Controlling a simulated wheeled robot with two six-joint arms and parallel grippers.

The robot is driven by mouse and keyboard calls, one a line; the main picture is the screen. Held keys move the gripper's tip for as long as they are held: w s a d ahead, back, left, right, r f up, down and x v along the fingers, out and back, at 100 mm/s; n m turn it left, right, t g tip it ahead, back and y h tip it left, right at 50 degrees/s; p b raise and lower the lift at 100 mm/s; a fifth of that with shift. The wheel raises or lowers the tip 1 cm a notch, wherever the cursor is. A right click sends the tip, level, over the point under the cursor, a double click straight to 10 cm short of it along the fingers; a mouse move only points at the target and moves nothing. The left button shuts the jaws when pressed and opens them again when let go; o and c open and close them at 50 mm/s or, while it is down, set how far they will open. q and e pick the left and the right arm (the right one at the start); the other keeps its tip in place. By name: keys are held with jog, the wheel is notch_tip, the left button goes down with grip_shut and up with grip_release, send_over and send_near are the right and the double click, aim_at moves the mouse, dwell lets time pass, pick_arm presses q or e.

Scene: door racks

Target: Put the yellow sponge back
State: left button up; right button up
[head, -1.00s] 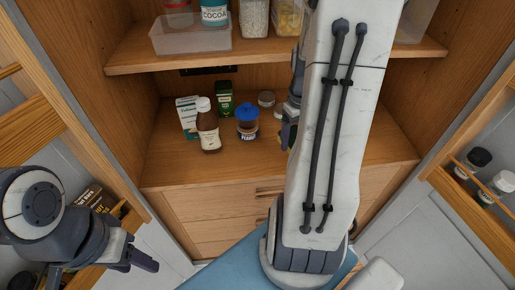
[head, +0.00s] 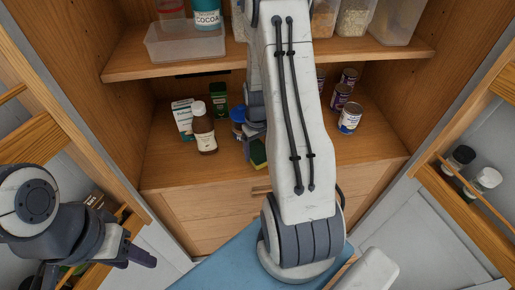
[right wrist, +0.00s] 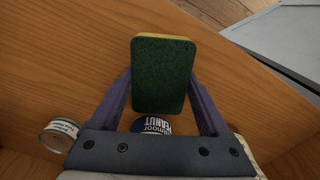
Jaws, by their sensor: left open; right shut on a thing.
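The yellow sponge (head: 258,153), with a dark green scouring side, is held in my right gripper (head: 256,138) at the front of the cabinet's lower shelf. In the right wrist view the green face of the sponge (right wrist: 162,78) lies between the two fingers (right wrist: 161,90), with a yellow edge showing at the top. My right arm hides part of the shelf in the head view. My left gripper (head: 141,254) is open and empty at the lower left, beside the left door rack.
On the lower shelf (head: 178,165) stand a brown bottle (head: 204,130), a blue-lidded peanut jar (head: 238,114) partly behind my gripper, and several cans (head: 349,118) at right. The right door rack (head: 459,202) holds jars. The upper shelf (head: 131,66) holds containers.

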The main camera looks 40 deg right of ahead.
aim_at(257, 150)
jog(key=shift+f, duration=0.15)
jog(key=o, duration=1)
jog(key=shift+o, duration=0.2)
jog(key=shift+r, duration=0.5)
notch_tip(257, 150, up, 11)
jog(key=b, duration=0.2)
jog(key=s+a+r+n, duration=0.1)
jog(key=a+r+n, duration=0.1)
jog(key=a, duration=0.7)
jog(key=s+a+r+n, duration=0.1)
jog(key=a+r+n, duration=0.1)
jog(key=a, duration=0.7)
jog(key=s+a+r+n+y, duration=0.1)
jog(key=s+a+n, duration=0.4)
jog(key=s+a, duration=0.8)
jog(key=shift+s+r, duration=0.4)
jog(key=shift+s, duration=0.4)
